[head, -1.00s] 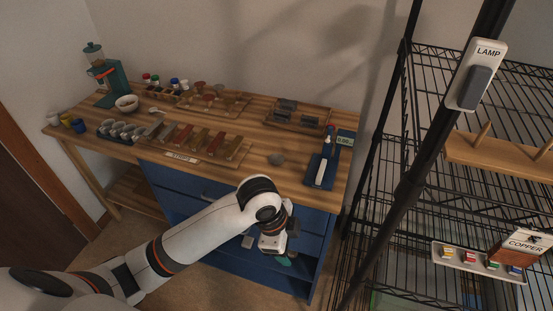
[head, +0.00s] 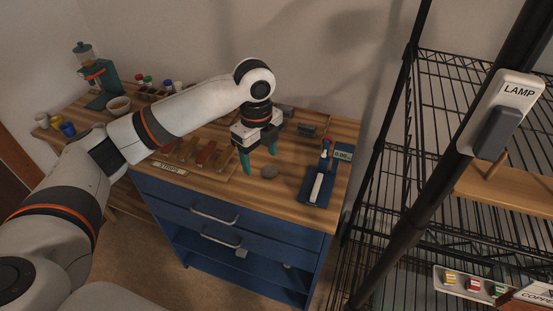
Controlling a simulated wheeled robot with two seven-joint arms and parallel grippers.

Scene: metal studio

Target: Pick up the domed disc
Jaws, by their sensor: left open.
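The domed disc, a small grey rounded piece (head: 269,172), lies on the wooden bench top (head: 285,190) near its front edge, left of the blue tray. My left gripper (head: 258,161) points down above the bench with its two green fingers spread apart and nothing between them. It appears just behind and above the disc, close to it but apart. My left arm crosses the view from the lower left and hides part of the bench's back. My right gripper is not in view.
Strips (head: 203,154) lie on a board to the left. A wire shelf and dark post (head: 419,165) rise at the right.

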